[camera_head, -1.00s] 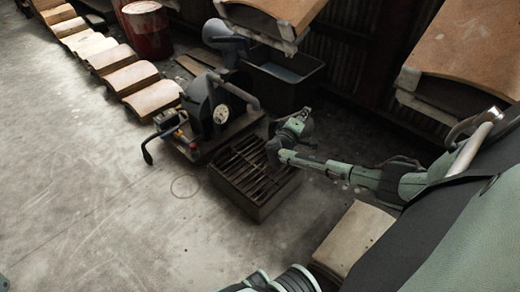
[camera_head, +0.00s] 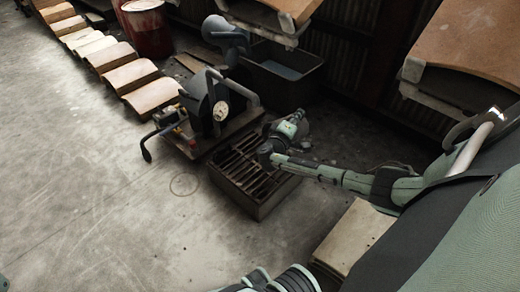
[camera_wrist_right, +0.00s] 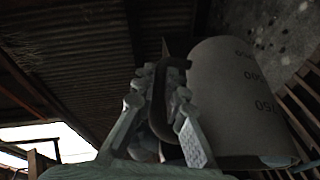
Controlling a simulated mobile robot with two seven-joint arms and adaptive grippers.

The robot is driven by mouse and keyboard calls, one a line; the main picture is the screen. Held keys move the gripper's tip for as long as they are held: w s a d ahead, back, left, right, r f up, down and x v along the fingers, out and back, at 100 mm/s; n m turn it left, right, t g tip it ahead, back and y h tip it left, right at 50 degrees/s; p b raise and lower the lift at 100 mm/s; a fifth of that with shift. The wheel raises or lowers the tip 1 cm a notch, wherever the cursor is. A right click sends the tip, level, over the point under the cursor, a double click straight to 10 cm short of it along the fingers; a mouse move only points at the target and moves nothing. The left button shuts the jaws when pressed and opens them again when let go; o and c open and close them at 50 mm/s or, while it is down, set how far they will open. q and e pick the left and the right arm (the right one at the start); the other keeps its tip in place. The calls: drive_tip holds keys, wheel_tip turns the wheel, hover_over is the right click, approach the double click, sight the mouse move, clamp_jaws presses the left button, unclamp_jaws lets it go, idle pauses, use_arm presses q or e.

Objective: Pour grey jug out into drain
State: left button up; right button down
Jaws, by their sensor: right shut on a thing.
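The drain (camera_head: 243,196) is a rusty box with a slatted grate, standing on the floor in the middle of the head view. My right gripper (camera_head: 294,124) is at the far right side of the grate, with my arm reaching in from the right. In the right wrist view this gripper (camera_wrist_right: 162,88) is shut on the dark handle of the grey jug (camera_wrist_right: 235,95). The jug has printed volume numbers and lies to the right of the fingers, with slats beyond it. In the head view the jug cannot be made out clearly. My left gripper is not in view.
A stack of pale slabs (camera_head: 352,238) lies at the lower right. A row of curved tiles lies at the upper left. The left floor is clear.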

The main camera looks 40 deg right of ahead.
drive_tip(key=shift+a+f, duration=0.15)
drive_tip(key=shift+a, duration=0.05)
drive_tip(key=shift+w+a+f+b, duration=0.2)
drive_tip(key=shift+a+f+b, duration=0.15)
drive_tip(key=shift+a+b, duration=0.25)
drive_tip(key=shift+a+f, duration=0.15)
drive_tip(key=shift+a, duration=0.1)
idle(0.5)
